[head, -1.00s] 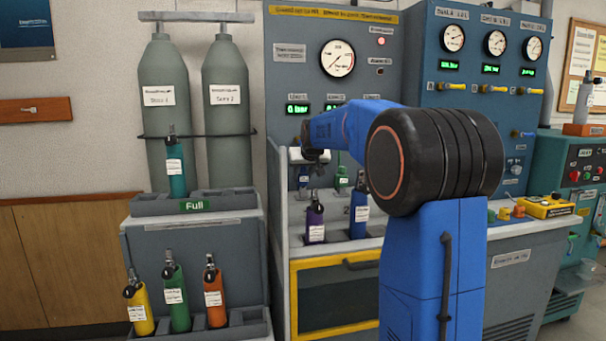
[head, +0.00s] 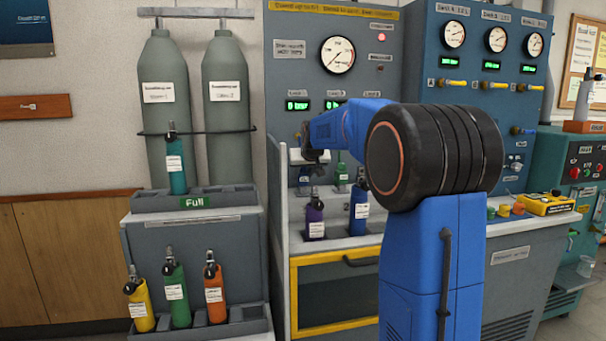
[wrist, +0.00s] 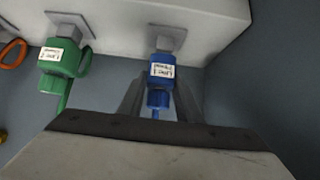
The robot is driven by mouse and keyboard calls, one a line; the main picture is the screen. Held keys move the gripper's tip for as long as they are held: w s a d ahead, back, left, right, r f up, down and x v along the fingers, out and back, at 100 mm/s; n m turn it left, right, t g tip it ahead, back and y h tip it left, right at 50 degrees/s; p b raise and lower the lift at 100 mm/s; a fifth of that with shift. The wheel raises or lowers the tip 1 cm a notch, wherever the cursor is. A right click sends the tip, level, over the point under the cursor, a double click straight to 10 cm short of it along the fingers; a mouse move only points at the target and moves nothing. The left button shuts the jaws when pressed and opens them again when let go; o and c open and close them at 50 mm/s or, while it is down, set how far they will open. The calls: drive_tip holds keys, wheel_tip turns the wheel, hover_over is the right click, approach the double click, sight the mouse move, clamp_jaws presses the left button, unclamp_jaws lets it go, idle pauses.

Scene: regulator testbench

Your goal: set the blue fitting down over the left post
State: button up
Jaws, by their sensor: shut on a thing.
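The blue fitting (wrist: 161,70) shows in the wrist view between the two fingers of my gripper (wrist: 159,97), which is shut on it. It carries a white label and lines up with a grey square-ended piece (wrist: 166,40) at the pale block; whether the two touch is unclear. In the head view my gripper (head: 314,155) is at the bench's left side, above the purple bottle, and the fitting is small and partly hidden there. I cannot pick out the left post with certainty.
A green fitting (wrist: 62,58) sits left of the blue one, at the same pale block (wrist: 118,22). A purple bottle (head: 315,220) and a blue bottle (head: 358,212) stand on the bench below. A pale upright panel (head: 279,200) edges the bench's left side.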

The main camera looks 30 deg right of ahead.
drive_tip(key=o, duration=1.3)
drive_tip(key=shift+f, duration=0.1)
drive_tip(key=shift+o, duration=0.2)
drive_tip(key=v, duration=1.7)
drive_tip(key=shift+s, duration=0.2)
